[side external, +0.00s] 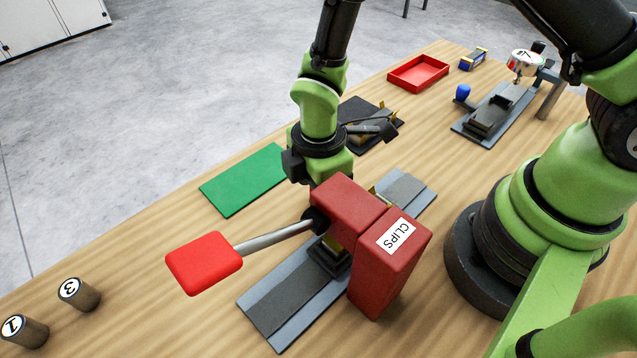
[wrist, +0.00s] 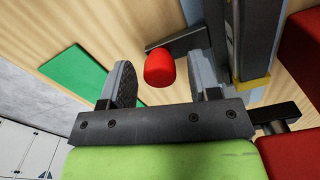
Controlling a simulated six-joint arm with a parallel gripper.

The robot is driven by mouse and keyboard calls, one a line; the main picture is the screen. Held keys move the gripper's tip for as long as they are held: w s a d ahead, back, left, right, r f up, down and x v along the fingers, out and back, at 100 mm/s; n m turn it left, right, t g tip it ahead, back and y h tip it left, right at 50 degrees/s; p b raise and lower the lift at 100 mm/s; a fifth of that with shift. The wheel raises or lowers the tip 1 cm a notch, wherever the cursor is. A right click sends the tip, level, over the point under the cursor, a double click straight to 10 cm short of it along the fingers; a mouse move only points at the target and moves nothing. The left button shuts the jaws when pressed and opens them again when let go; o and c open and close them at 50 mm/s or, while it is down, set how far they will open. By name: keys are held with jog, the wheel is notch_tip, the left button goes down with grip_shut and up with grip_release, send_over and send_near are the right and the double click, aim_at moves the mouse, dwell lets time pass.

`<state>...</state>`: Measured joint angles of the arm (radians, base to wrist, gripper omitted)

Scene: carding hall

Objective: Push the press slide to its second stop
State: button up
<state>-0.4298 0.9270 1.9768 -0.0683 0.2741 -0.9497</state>
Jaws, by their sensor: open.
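The red press marked CLIPS (side external: 362,262) stands over a grey track (side external: 285,305), with a lever ending in a red paddle (side external: 204,262) out to the left. A dark block, apparently the slide (side external: 330,254), sits on the track under the press, partly hidden. In the wrist view a red knob (wrist: 160,68) on a dark bar (wrist: 182,40) sticks out beside the track. My gripper (wrist: 163,88) is open, with the knob appearing between its fingers; I cannot tell if they touch it. In the side view my gripper's fingers are hidden behind the press.
A green mat (side external: 243,178) lies left of my gripper. Behind are a black fixture (side external: 362,140), a red tray (side external: 418,74), a small blue box (side external: 473,59) and a dial gauge stand (side external: 524,62). Numbered cylinders (side external: 79,294) stand front left. The wood at left is mostly clear.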

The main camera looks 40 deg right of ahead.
grip_shut()
jog(key=a, duration=1)
jog(key=shift+a, duration=0.3)
grip_release()
jog(key=shift+d, duration=0.1)
notch_tip(320, 180, up, 10)
dwell(0.4)
